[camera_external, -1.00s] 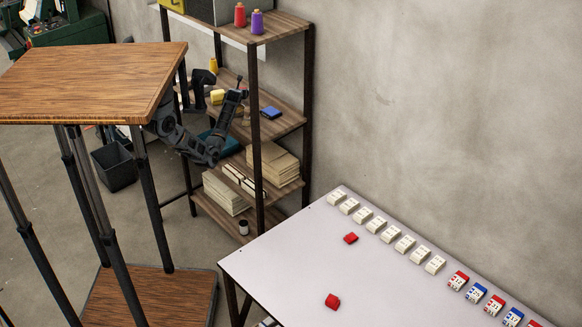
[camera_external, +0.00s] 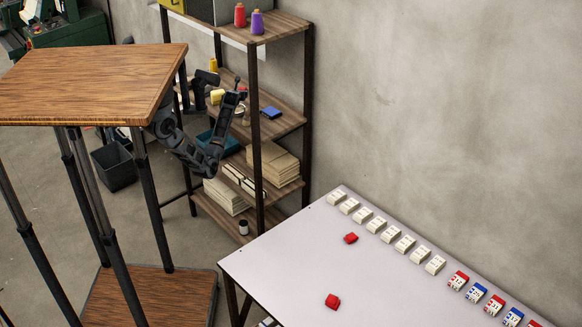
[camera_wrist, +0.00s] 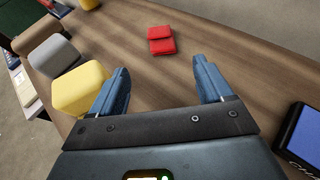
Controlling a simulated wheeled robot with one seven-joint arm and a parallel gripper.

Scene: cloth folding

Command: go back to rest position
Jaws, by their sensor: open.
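My gripper (camera_wrist: 161,68) is open and empty in the wrist view, its two blue fingers wide apart. It points over a wooden surface. A red folded cloth (camera_wrist: 162,40) lies beyond the fingertips, apart from them. In the external view my arm (camera_external: 208,160) is bent beside the shelf, behind the brown wooden top. The gripper's fingers are too small and dark to make out there.
Near the left finger are a yellow block (camera_wrist: 80,90) and a grey block (camera_wrist: 54,56); a blue item (camera_wrist: 302,138) lies at right. The shelf (camera_external: 285,124) stands close to my arm. A white table (camera_external: 300,255) bears two red pieces and a row of small folded items.

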